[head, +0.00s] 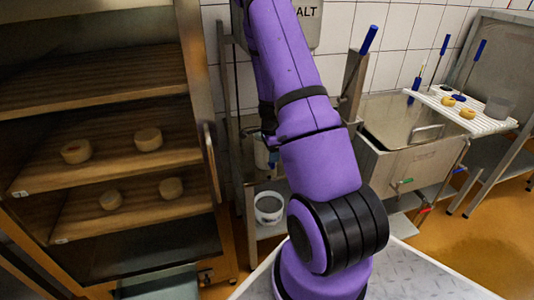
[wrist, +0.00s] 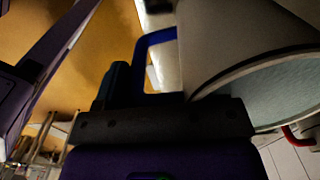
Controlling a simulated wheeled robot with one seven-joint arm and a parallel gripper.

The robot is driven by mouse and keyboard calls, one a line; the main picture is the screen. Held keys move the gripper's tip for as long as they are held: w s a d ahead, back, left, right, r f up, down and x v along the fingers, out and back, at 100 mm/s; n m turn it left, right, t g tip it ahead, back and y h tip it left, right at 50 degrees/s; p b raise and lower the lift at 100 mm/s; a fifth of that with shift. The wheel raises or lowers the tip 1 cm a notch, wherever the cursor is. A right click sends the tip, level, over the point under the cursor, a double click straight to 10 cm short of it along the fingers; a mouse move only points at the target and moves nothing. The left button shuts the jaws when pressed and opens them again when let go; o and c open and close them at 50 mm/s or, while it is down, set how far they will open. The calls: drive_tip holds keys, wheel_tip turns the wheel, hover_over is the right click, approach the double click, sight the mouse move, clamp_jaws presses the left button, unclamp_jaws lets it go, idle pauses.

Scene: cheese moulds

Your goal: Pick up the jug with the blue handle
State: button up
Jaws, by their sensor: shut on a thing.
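The jug (wrist: 235,45) fills the upper right of the wrist view, large, pale and tilted in the picture, with its wide round end toward the lower right. Its blue handle (wrist: 143,62) stands out on its left side. My gripper (wrist: 138,92) is shut on the blue handle; the dark jaws hide part of it. In the head view my purple arm hides most of the gripper, and a pale piece beside the arm (head: 262,156) appears to be the jug.
A white bucket (head: 269,208) stands on a low shelf below. A wooden rack (head: 100,125) with several cheeses is at left. A metal vat (head: 410,140) and a white draining board (head: 460,108) with small cheeses and a clear container (head: 498,108) are at right. A red handle (wrist: 298,138) shows in the wrist view.

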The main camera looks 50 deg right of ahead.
clamp_jaws()
drive_tip(key=shift+r, duration=0.1)
